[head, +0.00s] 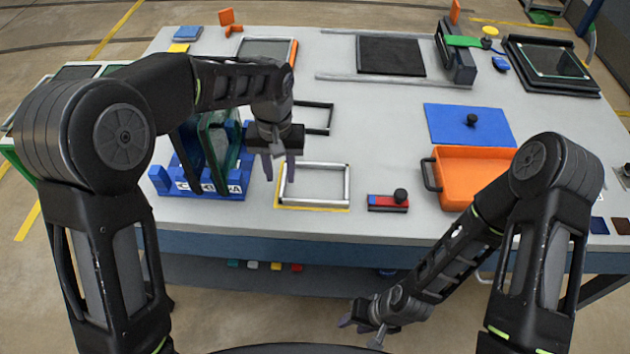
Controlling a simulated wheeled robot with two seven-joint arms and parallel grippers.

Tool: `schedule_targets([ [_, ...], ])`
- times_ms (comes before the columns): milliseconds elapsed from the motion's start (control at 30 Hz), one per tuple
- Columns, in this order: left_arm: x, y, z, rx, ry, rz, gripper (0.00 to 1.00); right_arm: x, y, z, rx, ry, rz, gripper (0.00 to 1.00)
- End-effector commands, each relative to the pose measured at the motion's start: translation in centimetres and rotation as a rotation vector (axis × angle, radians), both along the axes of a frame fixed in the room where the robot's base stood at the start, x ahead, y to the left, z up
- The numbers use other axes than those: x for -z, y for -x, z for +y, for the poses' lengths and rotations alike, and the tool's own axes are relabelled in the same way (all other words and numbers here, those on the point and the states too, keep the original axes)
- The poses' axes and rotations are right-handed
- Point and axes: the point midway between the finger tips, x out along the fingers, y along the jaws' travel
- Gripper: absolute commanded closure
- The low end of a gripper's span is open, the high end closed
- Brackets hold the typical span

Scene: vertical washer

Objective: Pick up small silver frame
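The small silver frame (347,184) lies near the front edge of the table, inside a yellow outline. It is a thin, open rectangle. My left gripper (279,174) is over its left side, fingers pointing down and spread, with nothing seen between them. One finger overlaps the frame's left bar in the picture; I cannot tell whether it touches. My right gripper (362,328) hangs low in front of the table, fingers apart and empty, away from the frame.
A blue rack (212,192) with upright panels stands left of my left gripper. A dark frame (331,118) lies behind the silver one. A red and blue block with a black knob (400,196) and an orange tray (478,178) are to the right.

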Motion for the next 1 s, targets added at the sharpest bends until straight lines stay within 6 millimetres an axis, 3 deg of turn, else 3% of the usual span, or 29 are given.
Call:
schedule_targets([
  [333, 0.4, 0.0, 0.1, -0.001, 0.0, 0.001, 0.67, -0.2, 0.0, 0.0, 0.0, 0.001, 0.001, 0.64],
  [700, 5.0, 0.1, 0.2, -0.001, -0.001, 0.001, 0.67, -1.4, 0.2, -0.1, 0.002, 0.004, 0.006, 0.64],
  [1000, 5.2, 0.0, 0.2, -0.001, 0.0, -0.001, 0.67, -1.3, 0.2, -0.1, 0.002, 0.004, 0.007, 0.64],
])
